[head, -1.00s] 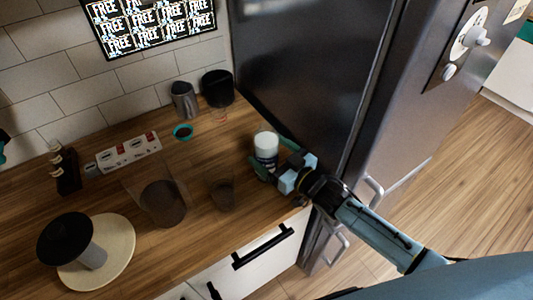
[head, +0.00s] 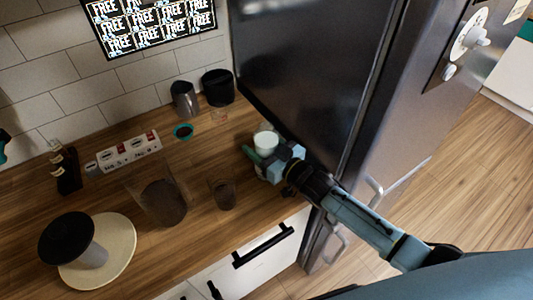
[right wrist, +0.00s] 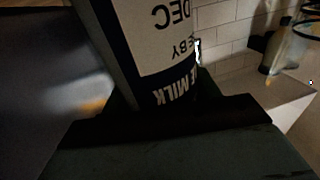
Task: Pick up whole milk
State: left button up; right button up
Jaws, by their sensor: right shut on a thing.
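The whole milk (head: 266,140) is a small white-topped container on the wooden counter beside the dark fridge. In the right wrist view its dark and white label (right wrist: 165,60) fills the middle, with "MILK" and "DEC" upside down. My right gripper (head: 262,162) is shut on the milk, and its fingers hide the lower part. I cannot tell whether the milk still touches the counter. My left gripper is not clearly in view.
The fridge (head: 310,60) stands right behind the milk. A dark cup (head: 222,194) and a clear container (head: 162,200) stand to the left. A metal pitcher (head: 184,99) and black canister (head: 218,88) stand by the wall.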

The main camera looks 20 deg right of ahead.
aim_at(261, 127)
jog(key=shift+r, duration=0.25)
jog(key=shift+r+p, duration=0.35)
jog(key=shift+r, duration=4.45)
